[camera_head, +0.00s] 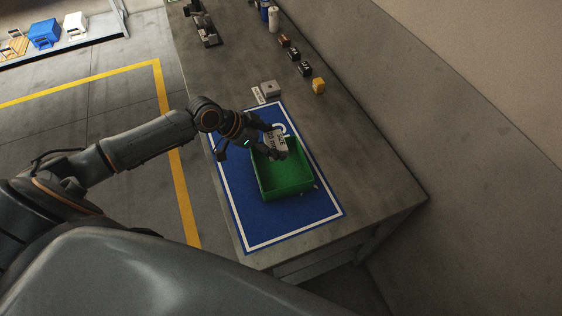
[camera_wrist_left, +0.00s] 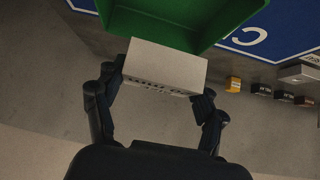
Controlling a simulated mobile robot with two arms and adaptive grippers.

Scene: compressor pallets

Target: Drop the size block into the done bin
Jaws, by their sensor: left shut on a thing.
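The size block (camera_head: 279,139) is a pale grey block with dark lettering. My left gripper (camera_head: 272,143) is shut on it and holds it at the far end of the green done bin (camera_head: 284,191). In the left wrist view the block (camera_wrist_left: 165,66) sits between the two fingers of my left gripper (camera_wrist_left: 157,90), and the bin (camera_wrist_left: 180,35) is just beyond it. The bin's visible inside looks empty. How high the block is above the bin's rim is hard to tell. My right gripper is not in view.
The bin stands on a blue mat (camera_head: 251,222) with a white border on the grey workbench (camera_head: 376,190). A grey block (camera_head: 270,89), a yellow block (camera_head: 318,86) and several dark blocks (camera_head: 304,69) stand farther back. A wall runs along the right.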

